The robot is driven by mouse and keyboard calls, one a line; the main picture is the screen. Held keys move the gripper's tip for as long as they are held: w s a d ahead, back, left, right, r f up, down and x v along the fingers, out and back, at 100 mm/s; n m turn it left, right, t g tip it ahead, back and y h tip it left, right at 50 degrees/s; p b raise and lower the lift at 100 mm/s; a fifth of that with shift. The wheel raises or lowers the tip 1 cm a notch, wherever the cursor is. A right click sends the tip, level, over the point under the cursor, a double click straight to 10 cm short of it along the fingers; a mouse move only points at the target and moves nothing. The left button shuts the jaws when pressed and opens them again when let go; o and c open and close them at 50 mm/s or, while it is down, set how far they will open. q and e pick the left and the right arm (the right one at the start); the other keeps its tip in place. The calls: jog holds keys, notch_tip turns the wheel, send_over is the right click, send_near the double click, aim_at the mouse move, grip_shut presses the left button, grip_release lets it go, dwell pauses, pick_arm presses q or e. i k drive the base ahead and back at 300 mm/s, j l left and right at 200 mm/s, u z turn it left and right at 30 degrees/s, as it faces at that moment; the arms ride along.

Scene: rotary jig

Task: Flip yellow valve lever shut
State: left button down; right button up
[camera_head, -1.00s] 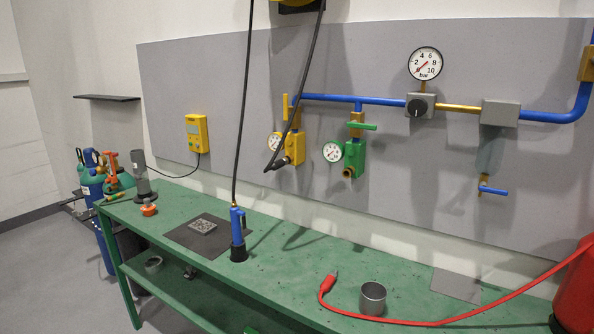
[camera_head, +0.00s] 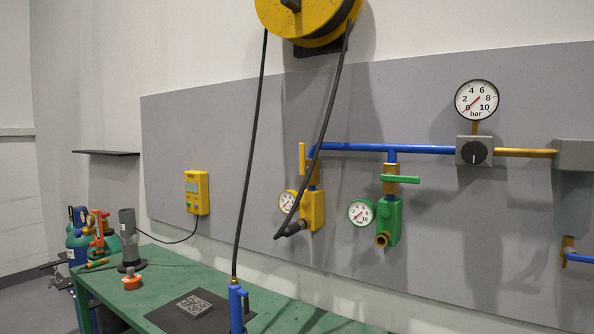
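The yellow valve lever (camera_head: 302,159) stands upright, in line with its vertical pipe, just left of the blue pipe's end. Below it is the yellow valve body (camera_head: 313,210) with a small round gauge (camera_head: 287,201) at its left. A black hose (camera_head: 325,135) hangs in front of the valve and ends at a dark fitting (camera_head: 291,229) at the valve's lower outlet. Neither of my grippers shows in the head view.
A green valve (camera_head: 390,221) with a horizontal green lever (camera_head: 400,179) is close on the right. A yellow hose reel (camera_head: 305,18) hangs above. On the green bench (camera_head: 165,279) stand a blue tool (camera_head: 236,304), a grey cylinder (camera_head: 129,236) and an orange-capped item (camera_head: 131,281).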

aim_at(303, 170)
jog(key=i+j, duration=0.15)
jog(key=i, duration=0.25)
jog(key=i+j+z, duration=0.1)
jog(key=j, duration=0.5)
jog(key=i+j, duration=0.2)
jog(key=j, duration=0.45)
jog(key=i+j+z, duration=0.15)
jog(key=j, duration=0.45)
jog(key=j+z, duration=0.1)
jog(key=j, duration=0.55)
jog(key=i+j+z, duration=0.1)
jog(key=j, duration=0.55)
